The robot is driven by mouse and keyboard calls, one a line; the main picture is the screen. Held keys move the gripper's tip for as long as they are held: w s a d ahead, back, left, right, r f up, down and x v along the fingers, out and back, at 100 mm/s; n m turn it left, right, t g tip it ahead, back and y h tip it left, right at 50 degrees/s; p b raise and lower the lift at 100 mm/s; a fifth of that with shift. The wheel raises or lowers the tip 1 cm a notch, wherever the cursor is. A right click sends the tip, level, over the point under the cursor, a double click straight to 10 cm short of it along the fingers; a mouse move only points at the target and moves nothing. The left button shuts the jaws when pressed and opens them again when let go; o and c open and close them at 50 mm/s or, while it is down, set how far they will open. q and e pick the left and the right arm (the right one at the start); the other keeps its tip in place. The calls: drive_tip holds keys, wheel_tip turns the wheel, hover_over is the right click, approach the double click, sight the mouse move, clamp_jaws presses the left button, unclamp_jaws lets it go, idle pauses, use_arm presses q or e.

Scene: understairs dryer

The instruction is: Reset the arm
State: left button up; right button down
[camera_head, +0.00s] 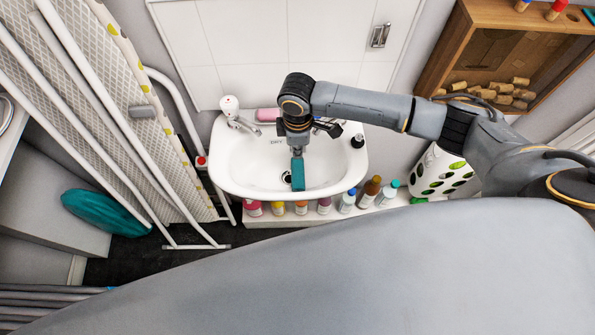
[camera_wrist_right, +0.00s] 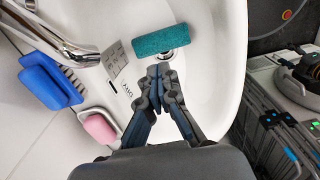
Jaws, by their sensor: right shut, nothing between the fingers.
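My right arm comes in from the right in the head view, with its right gripper (camera_head: 297,152) hanging over the white sink (camera_head: 236,170). In the right wrist view the gripper (camera_wrist_right: 160,72) is shut, with its fingertips together and empty. A teal cylinder (camera_wrist_right: 160,40) lies in the basin just beyond the fingertips, beside the drain (camera_wrist_right: 166,56), apart from the fingers in the picture. The cylinder also shows in the head view (camera_head: 298,175), just below the gripper. My left gripper is not in view.
A tap (camera_head: 233,112) and pink soap (camera_head: 268,115) are at the sink's back; a blue brush (camera_wrist_right: 45,80) shows in the wrist view. Several bottles (camera_head: 371,188) line a ledge in front. A drying rack (camera_head: 160,180) stands left, a wooden cork box (camera_head: 475,55) right.

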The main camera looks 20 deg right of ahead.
idle(0.3)
drive_tip(key=s+a+r+m+t+y, duration=0.2)
drive_tip(key=s+a+r+m+y, duration=0.15)
drive_tip(key=s+a, duration=0.6)
drive_tip(key=s+d+r+m+t+h, duration=0.1)
drive_tip(key=s+d+m+h, duration=0.1)
drive_tip(key=s+d+m, duration=0.45)
drive_tip(key=s+d+r+m+t+h, duration=0.1)
drive_tip(key=s+d+m, duration=0.2)
drive_tip(key=d, duration=0.7)
wheel_tip(320, 180, down, 28)
drive_tip(key=s+g, duration=0.2)
drive_tip(key=s+d+f+g+b, duration=0.1)
drive_tip(key=s+d+f, duration=0.2)
drive_tip(key=s+f, duration=1.2)
drive_tip(key=shift+s+f+n, duration=0.25)
drive_tip(key=shift+s+n, duration=0.05)
drive_tip(key=shift+s, duration=0.45)
